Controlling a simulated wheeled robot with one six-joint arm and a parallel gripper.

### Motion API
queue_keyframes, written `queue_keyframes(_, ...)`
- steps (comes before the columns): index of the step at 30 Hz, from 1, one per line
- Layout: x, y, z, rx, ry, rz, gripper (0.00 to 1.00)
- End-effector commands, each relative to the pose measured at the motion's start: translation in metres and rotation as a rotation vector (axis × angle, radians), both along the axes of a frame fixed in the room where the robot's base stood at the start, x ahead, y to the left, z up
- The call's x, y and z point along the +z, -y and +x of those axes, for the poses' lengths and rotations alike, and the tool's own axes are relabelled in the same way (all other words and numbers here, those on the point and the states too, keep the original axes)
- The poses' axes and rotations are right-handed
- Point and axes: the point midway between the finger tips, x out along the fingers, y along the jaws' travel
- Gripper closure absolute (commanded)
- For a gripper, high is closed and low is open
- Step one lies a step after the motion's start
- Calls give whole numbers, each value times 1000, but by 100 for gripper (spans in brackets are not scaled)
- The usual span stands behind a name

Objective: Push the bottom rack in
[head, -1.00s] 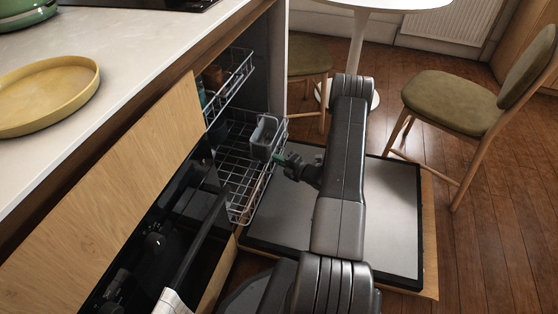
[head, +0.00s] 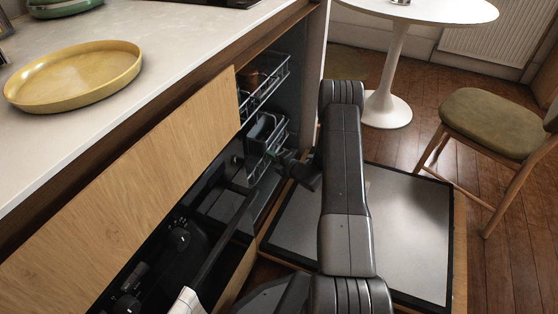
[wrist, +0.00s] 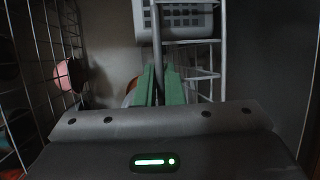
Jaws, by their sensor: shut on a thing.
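The bottom rack (head: 283,138) is a wire rack low in the dishwasher, mostly inside, with its front edge near the opening. A grey cutlery basket (head: 258,133) sits at its front; the basket also shows at the top of the wrist view (wrist: 185,18). My gripper (head: 278,156) is at the rack's front. In the wrist view, its green fingers (wrist: 165,86) are closed around a wire of the rack (wrist: 157,45). The exact contact is partly hidden by the fingers. The open dishwasher door (head: 405,225) lies flat below my arm.
The upper rack (head: 265,88) is above, inside the dishwasher, with a brown item in it. A pink bowl (wrist: 70,75) shows behind wires in the wrist view. A white round table (head: 395,105) and a chair (head: 495,125) stand beyond the door. A counter with a yellow tray (head: 75,72) is left.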

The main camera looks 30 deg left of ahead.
Motion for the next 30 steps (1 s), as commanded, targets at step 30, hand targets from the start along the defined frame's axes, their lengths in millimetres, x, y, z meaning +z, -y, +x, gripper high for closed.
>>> queue_keyframes(30,2,7,-5,1,-3,-3,72)
